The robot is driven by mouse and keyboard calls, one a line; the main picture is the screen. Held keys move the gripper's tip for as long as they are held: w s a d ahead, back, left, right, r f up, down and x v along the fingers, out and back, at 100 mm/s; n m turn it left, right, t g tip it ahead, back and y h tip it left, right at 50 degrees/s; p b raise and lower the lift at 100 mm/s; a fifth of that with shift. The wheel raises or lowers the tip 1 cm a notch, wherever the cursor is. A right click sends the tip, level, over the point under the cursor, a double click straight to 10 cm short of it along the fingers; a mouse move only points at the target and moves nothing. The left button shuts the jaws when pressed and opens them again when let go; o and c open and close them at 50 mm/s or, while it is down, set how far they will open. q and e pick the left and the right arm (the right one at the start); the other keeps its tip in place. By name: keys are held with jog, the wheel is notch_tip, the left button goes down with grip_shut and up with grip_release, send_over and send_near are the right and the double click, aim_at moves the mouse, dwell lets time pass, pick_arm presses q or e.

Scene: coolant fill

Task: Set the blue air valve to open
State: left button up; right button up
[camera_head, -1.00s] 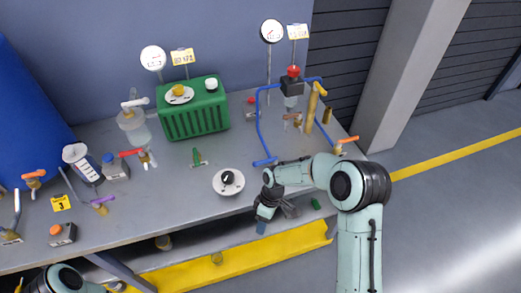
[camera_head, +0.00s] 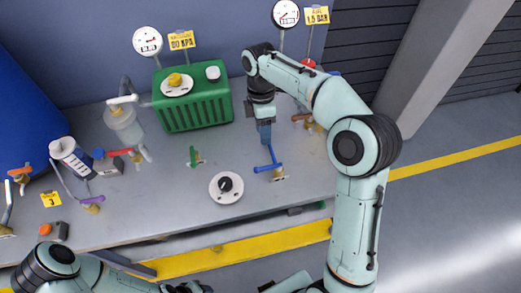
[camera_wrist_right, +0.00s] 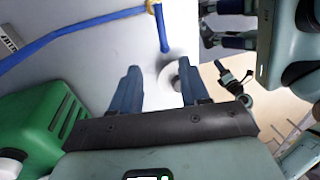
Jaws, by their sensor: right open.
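The blue air valve (camera_head: 270,168) stands on the bench right of the white dial, its blue lever lying roughly crosswise above a small brass body. A blue hose meets it from behind. My right gripper (camera_head: 266,137) is just above and behind it, pointing down, and hides part of the hose. In the right wrist view the right gripper (camera_wrist_right: 157,82) is open and empty, and the blue lever (camera_wrist_right: 162,30) lies beyond the fingertips, near the gap between them. My left gripper (camera_head: 188,287) shows only in part at the bottom edge; its jaws are unclear.
A white dial with a black knob (camera_head: 226,187) and a green-handled valve (camera_head: 194,157) stand left of the blue valve. A green tank (camera_head: 193,105) is at the back. A pressure gauge (camera_head: 286,14) is behind my right arm. Bench space right of the valve is clear.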

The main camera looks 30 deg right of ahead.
aim_at(268, 169)
jog(key=s+f, duration=0.1)
jog(key=f, duration=0.3)
jog(key=s+f+b, duration=0.1)
jog(key=f, duration=0.2)
jog(key=s+f+b, duration=0.1)
jog(key=f, duration=0.3)
jog(key=shift+a+f, duration=0.35)
pick_arm(q)
jog(key=shift+s+f+b, duration=0.3)
jog(key=shift+s+f, duration=1.15)
jog(key=shift+f, duration=0.3)
pick_arm(e)
jog(key=shift+f, duration=0.55)
grip_shut()
